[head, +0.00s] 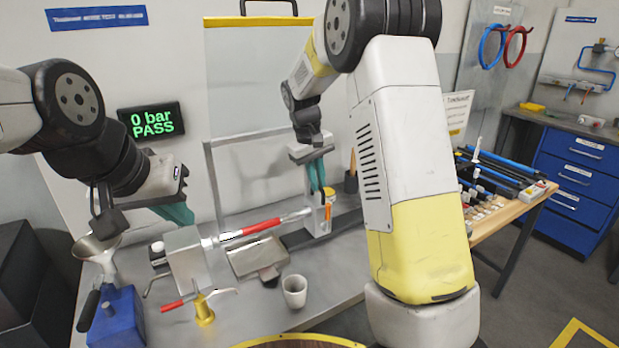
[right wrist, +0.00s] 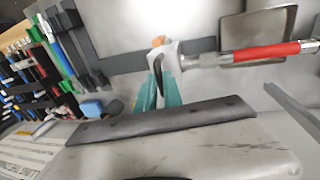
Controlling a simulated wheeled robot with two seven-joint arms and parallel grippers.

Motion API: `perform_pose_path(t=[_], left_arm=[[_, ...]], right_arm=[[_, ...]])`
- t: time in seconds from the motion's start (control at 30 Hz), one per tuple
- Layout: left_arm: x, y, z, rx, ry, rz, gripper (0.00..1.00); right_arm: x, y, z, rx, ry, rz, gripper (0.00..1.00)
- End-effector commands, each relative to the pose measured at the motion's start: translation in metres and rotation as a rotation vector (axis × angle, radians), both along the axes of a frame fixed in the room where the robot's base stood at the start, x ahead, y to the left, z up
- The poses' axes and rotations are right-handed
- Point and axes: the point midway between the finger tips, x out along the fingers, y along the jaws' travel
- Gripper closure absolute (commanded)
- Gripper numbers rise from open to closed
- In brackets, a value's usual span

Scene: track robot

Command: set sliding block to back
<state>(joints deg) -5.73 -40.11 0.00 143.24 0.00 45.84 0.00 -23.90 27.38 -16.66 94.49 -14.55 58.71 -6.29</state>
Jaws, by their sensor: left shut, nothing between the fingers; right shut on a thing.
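The sliding block (head: 316,222) is a light grey block on a dark rail (head: 346,221) on the grey bench. My right gripper (head: 317,190), with teal fingers, reaches down from above and is shut on it. In the right wrist view the block (right wrist: 166,58) shows at the teal fingertips, partly hidden by them, above the dark rail (right wrist: 130,62). A rod with a red sleeve (head: 250,228) reaches the block from the left. My left gripper (head: 180,213) is shut and empty, above the metal box at the left of the bench.
A metal box (head: 187,262), a grey tray (head: 258,257), a white cup (head: 294,291), a yellow valve with red handle (head: 204,309) and a blue container (head: 116,318) crowd the bench. A grey frame (head: 213,185) stands behind. A display (head: 152,120) reads "0 bar PASS".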

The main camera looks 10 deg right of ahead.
Motion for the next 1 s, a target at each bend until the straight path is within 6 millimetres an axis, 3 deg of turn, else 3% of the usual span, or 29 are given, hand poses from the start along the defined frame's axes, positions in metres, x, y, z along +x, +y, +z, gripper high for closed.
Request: perform_pose_path(t=[0.67, 0.77, 1.0], left_arm=[[0.000, 0.000, 0.000, 0.000, 0.000, 0.000, 1.00], [0.000, 0.000, 0.000, 0.000, 0.000, 0.000, 1.00], [0.000, 0.000, 0.000, 0.000, 0.000, 0.000, 1.00]], right_arm=[[0.001, -0.002, 0.001, 0.000, -0.002, -0.001, 1.00], [0.006, -0.013, 0.001, 0.000, -0.003, -0.005, 1.00], [0.032, -0.076, 0.001, 0.000, -0.004, -0.008, 1.00]])
